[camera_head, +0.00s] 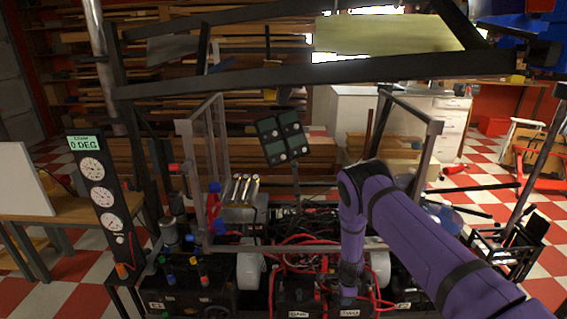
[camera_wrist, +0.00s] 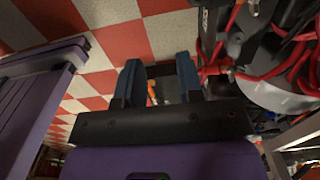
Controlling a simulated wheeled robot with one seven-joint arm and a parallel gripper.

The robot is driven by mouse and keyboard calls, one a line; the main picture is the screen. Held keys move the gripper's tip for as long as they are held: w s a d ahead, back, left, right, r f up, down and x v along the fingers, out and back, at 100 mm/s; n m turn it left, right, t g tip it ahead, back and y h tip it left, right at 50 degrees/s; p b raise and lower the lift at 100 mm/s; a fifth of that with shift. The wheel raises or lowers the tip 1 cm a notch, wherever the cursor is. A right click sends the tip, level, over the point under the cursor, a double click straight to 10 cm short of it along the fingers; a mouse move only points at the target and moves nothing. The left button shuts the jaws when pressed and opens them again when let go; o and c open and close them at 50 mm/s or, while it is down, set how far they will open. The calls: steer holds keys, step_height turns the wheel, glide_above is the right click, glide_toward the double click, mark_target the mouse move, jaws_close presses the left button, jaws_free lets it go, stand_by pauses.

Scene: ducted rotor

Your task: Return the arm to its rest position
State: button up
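My purple arm (camera_head: 420,225) comes in from the lower right in the head view and bends down at its elbow over the front of the machine. My gripper (camera_wrist: 158,68) shows in the wrist view with its two blue-grey fingers apart and nothing clearly held between them. Behind the gap I see checkered floor, a dark piece and a small orange item. In the head view the end of the arm is low among red cables, and the fingers cannot be made out there.
The machine's red cables (camera_head: 300,240) and white round parts (camera_head: 250,270) lie close around the arm's end. Clear panels (camera_head: 205,160) and dark frame bars (camera_head: 320,72) stand above. A gauge panel (camera_head: 100,195) stands left. Red cables (camera_wrist: 290,50) also show right in the wrist view.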

step_height(320, 180, up, 36)
steer(key=w+a+n+t+y, duration=0.1)
steer(key=w+n+t+y, duration=0.15)
steer(key=n, duration=0.25)
steer(key=s+d+r+n, duration=0.1)
steer(key=s+r+n, duration=0.25)
steer(key=r, duration=0.95)
steer(key=s+d+r+n+t, duration=0.1)
steer(key=s+d+r+n, duration=0.1)
steer(key=s+r, duration=0.65)
steer(key=s+d+r+n, duration=0.1)
steer(key=s+r+n, duration=0.2)
steer(key=s+r, duration=0.55)
steer(key=s+d+r+n+t+h, duration=0.1)
steer(key=s+d+r+n, duration=0.1)
steer(key=s, duration=0.8)
steer(key=s+d+r+n+h, duration=0.1)
steer(key=s+d+r+n, duration=0.1)
steer(key=s, duration=0.8)
steer(key=shift+s+r+t, duration=0.35)
steer(key=shift+r, duration=0.15)
steer(key=shift+d+n+h, duration=0.1)
steer(key=shift+n+h, duration=0.15)
